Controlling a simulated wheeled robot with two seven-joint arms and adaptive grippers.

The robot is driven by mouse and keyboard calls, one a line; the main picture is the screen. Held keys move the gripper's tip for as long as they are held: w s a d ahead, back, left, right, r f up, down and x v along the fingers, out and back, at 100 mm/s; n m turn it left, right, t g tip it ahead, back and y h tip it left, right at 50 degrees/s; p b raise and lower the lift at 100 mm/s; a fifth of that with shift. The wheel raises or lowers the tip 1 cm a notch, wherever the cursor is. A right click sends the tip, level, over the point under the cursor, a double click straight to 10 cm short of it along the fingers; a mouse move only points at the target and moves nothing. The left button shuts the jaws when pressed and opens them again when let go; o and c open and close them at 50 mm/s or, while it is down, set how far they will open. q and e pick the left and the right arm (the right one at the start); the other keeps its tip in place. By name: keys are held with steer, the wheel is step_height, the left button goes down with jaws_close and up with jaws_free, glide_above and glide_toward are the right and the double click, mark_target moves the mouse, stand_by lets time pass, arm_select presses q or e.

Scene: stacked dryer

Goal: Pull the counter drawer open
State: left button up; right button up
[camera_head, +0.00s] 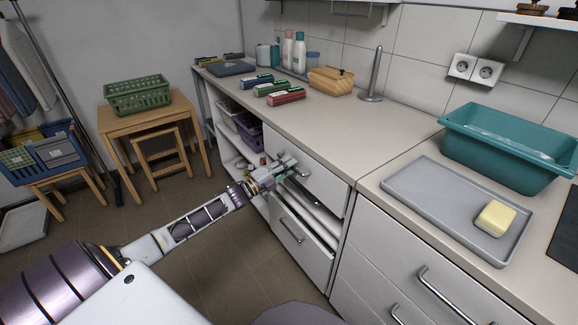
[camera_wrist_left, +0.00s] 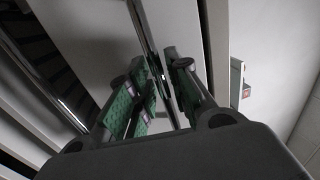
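The counter drawer unit has a white upper front (camera_head: 322,183) that looks flush under the worktop. Below it, a lower drawer front (camera_head: 300,252) stands out a little, with its inside showing. My left gripper (camera_head: 285,172) is at the upper front. In the left wrist view, a metal bar handle (camera_wrist_left: 143,28) runs between its green-padded fingers (camera_wrist_left: 160,75). In the head view the gripper hides most of this handle. My right gripper is not in view.
The lower front has its own handle (camera_head: 292,230). Right of it is another cabinet with bar handles (camera_head: 447,296). A grey tray (camera_head: 440,200) with a yellow block and a teal basin (camera_head: 510,150) stand on the worktop. Floor in front is free.

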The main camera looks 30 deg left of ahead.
arm_select(q)
steer(key=shift+w+r, duration=0.1)
steer(key=shift+w, duration=0.1)
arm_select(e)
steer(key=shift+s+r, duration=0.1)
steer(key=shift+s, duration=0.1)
arm_select(q)
jaws_close()
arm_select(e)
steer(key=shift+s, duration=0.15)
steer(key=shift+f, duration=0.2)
